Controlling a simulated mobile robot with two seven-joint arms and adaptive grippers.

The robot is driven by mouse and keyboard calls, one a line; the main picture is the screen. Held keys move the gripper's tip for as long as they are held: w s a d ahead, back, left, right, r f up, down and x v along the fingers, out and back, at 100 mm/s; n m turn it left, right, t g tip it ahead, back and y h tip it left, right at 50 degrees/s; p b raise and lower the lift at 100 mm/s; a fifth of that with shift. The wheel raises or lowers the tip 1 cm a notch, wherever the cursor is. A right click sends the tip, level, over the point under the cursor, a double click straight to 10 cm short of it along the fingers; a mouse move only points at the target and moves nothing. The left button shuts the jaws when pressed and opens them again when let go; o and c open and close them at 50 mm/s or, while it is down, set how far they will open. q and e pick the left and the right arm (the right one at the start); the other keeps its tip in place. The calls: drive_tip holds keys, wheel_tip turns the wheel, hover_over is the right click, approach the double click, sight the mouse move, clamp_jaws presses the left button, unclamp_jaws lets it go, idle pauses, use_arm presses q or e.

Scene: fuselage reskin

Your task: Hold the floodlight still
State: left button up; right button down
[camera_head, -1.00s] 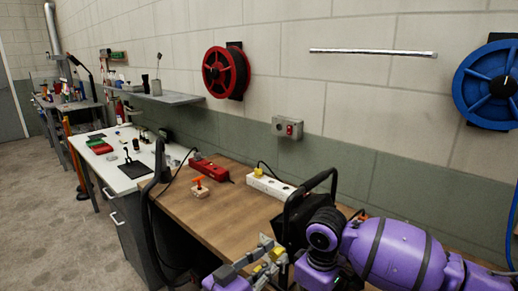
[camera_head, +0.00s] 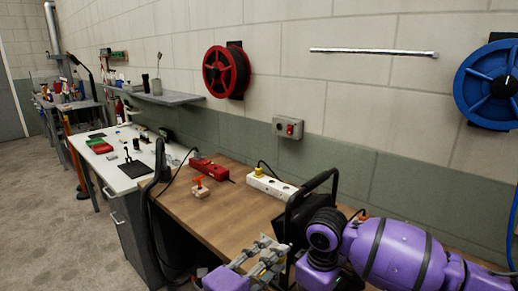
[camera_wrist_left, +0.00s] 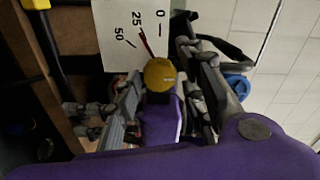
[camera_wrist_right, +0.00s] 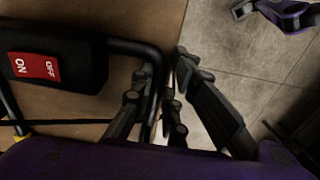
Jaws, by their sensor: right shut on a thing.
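The floodlight, a dark boxy unit with a black tube frame (camera_head: 316,182), stands at the front right of the wooden bench, partly hidden by my right arm. In the right wrist view my right gripper (camera_wrist_right: 163,75) is shut on the black tube frame (camera_wrist_right: 130,47). A red ON/OFF switch (camera_wrist_right: 35,67) sits on the black housing beside it. My left gripper (camera_head: 260,250) is open in front of the floodlight. In the left wrist view its fingers (camera_wrist_left: 165,85) stand apart, with a round yellow knob (camera_wrist_left: 160,74) between them. Whether they touch it is unclear. Behind is a white scale plate (camera_wrist_left: 130,25) marked 0, 25, 50.
A white power strip (camera_head: 270,185) with a yellow plug, a red box (camera_head: 210,170) and an orange-handled item (camera_head: 200,188) lie on the wooden bench (camera_head: 222,215). A black upright tube (camera_head: 158,165) rises at its left end. The wall is close behind.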

drive_tip(key=shift+s+d+f, duration=0.1)
drive_tip(key=shift+s, duration=0.05)
use_arm(q)
drive_tip(key=v, duration=0.6)
use_arm(e)
drive_tip(key=c, duration=1.6)
unclamp_jaws()
drive_tip(key=shift+c, duration=0.2)
